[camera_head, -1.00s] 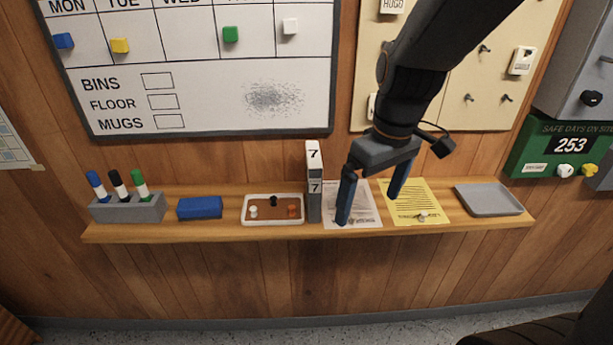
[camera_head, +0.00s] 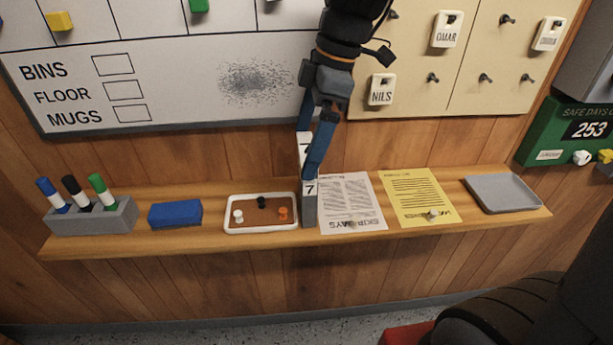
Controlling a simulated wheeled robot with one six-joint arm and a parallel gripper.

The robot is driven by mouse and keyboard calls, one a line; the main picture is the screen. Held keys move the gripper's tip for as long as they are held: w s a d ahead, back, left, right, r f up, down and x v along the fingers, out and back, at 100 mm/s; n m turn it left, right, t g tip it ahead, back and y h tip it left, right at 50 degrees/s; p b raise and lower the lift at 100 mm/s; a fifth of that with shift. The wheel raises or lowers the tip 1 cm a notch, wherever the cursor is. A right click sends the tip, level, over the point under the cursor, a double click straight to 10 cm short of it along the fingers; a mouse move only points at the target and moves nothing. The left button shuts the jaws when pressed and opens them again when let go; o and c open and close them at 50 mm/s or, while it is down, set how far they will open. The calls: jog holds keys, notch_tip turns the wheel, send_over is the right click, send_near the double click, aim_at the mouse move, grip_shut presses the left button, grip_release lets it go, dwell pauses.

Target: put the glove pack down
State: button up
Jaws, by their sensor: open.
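I see no glove pack that I can make out in this view. My gripper (camera_head: 308,155) is open, with its two blue fingers pointing down over the shelf. I cannot tell whether the fingers touch the block. Nothing else shows between the fingers.
The wooden shelf (camera_head: 215,241) holds a marker holder (camera_head: 98,219), a blue eraser (camera_head: 175,214), a white-rimmed tray (camera_head: 262,228), a white sheet (camera_head: 350,200), a yellow sheet (camera_head: 415,195) and an empty grey tray (camera_head: 500,192). Tags hang on the board above. Something red (camera_head: 405,334) shows low right.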

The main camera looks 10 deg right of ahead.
aim_at(308, 190)
jog(key=p+x, duration=0.1)
jog(key=x, duration=0.5)
jog(key=shift+d+f+p, duration=0.15)
jog(key=shift+d+p, duration=0.1)
jog(key=shift+p, duration=0.05)
jog(key=c, duration=0.9)
